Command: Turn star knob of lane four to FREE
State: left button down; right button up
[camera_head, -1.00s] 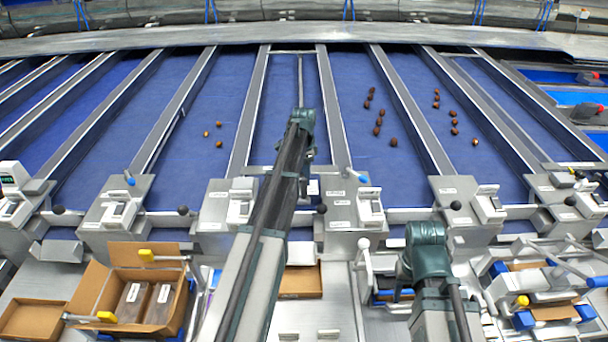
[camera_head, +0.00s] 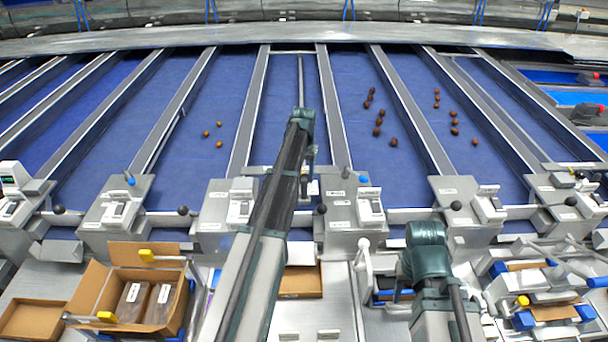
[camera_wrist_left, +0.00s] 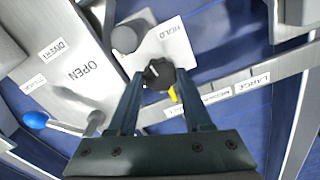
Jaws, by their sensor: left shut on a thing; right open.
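In the left wrist view, a black star knob (camera_wrist_left: 158,75) with a yellow pointer (camera_wrist_left: 173,94) sits on a pale plate marked HOLD (camera_wrist_left: 174,35). My left gripper (camera_wrist_left: 160,88) is shut on the knob, with a finger on either side. The yellow pointer is turned away from HOLD, toward a small label (camera_wrist_left: 173,111) that I cannot read. In the head view, my left arm hides the knob at the end of the middle lane. My right gripper (camera_head: 406,266) is open, low on the right near the front benches; its fingers are mostly hidden.
A grey round knob (camera_wrist_left: 125,39) and a blue-tipped lever (camera_wrist_left: 36,119) by OPEN are close to my left gripper. Dates (camera_head: 378,131) lie on the blue lanes. An open carton (camera_head: 118,290) stands front left. A white-knobbed lever (camera_head: 364,245) stands left of my right gripper.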

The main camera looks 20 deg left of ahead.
pick_arm(q)
jog(key=n, duration=0.3)
jog(key=shift+n, duration=2.2)
jog(key=c, duration=0.6)
grip_release()
jog(key=shift+r, duration=0.1)
notch_tip(320, 180, up, 14)
jog(key=p, duration=1.3)
jog(key=shift+f+p, duration=0.2)
jog(key=shift+p, duration=0.2)
